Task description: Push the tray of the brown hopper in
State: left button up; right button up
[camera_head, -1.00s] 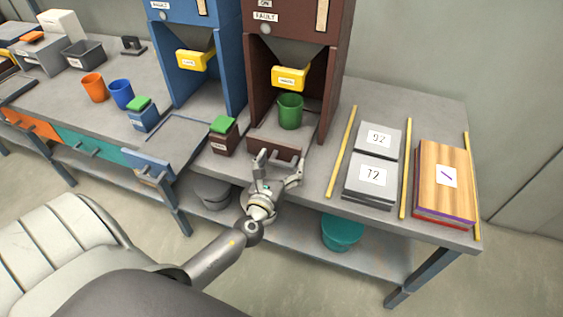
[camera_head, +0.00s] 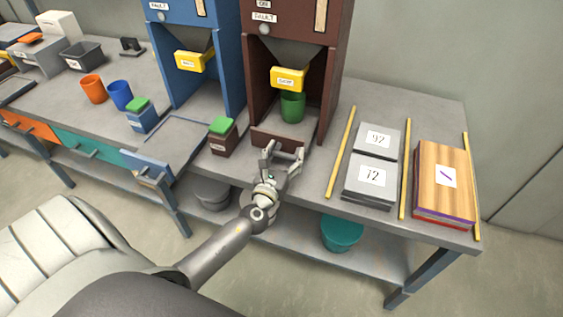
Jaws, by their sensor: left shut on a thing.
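The brown hopper (camera_head: 330,75) stands at the back of the bench. Its brown tray (camera_head: 262,137) sits low in the opening, its front edge close to the hopper's front. A green cup (camera_head: 292,107) stands on the tray, below the yellow labelled chute piece (camera_head: 289,78). My left gripper (camera_head: 283,152) is at the tray front and shut on its handle, which the fingers mostly hide. My right gripper is not in view.
A small brown box with a green lid (camera_head: 223,138) stands just left of the tray. The blue hopper (camera_head: 232,70) with its pulled-out tray (camera_head: 185,140) is further left. Yellow rods and grey plates (camera_head: 370,178) lie to the right.

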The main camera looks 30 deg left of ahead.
pick_arm(q)
jog(key=shift+w+a, duration=0.1)
jog(key=shift+w, duration=0.25)
jog(key=shift+r, duration=0.15)
jog(key=o, duration=1.4)
jog(key=shift+w, duration=0.15)
jog(key=shift+o, duration=0.2)
jog(key=v, duration=1.2)
